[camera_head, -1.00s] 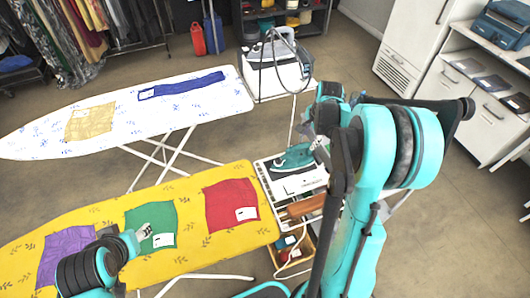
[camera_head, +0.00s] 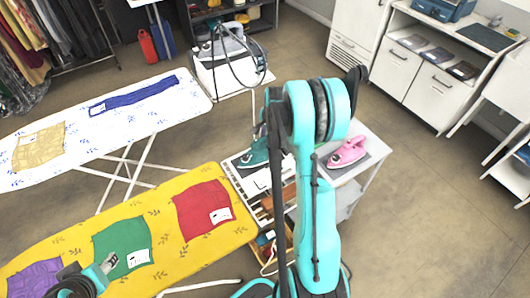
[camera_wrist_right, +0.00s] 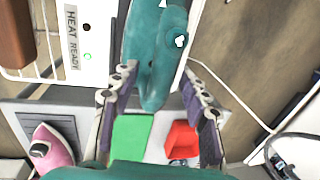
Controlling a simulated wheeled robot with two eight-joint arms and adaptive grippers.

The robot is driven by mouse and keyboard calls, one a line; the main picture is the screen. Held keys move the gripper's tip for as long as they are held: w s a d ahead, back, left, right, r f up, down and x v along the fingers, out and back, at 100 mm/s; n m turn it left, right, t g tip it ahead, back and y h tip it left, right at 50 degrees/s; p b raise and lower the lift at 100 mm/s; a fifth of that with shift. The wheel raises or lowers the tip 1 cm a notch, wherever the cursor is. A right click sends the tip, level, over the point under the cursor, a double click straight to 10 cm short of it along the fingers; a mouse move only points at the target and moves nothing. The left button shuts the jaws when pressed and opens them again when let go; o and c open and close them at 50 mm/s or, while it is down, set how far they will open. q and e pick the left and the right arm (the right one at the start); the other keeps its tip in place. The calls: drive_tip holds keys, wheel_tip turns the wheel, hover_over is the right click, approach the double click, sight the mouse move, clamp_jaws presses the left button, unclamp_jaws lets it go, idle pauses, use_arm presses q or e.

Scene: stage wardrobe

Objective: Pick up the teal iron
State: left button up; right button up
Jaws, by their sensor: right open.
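The teal iron (camera_head: 256,153) stands on the white station beyond the right end of the yellow ironing board, partly hidden by my right arm. In the right wrist view the iron's teal handle and body (camera_wrist_right: 155,55) lie between the spread fingers of my right gripper (camera_wrist_right: 158,82). The right gripper is open around it; I cannot tell whether either finger touches. In the head view my right gripper is mostly hidden by its own arm. My left gripper (camera_head: 108,262) is over the green cloth on the yellow board, and its jaws are too small to read.
A pink iron (camera_head: 347,152) rests on a grey mat to the right. A white panel marked HEAT READY (camera_wrist_right: 85,35) is beside the teal iron. A basket (camera_head: 275,250) is below. The yellow board (camera_head: 165,200) bears several cloths. Floor on the right is clear.

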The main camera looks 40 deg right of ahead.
clamp_jaws()
drive_tip(key=shift+r, duration=0.1)
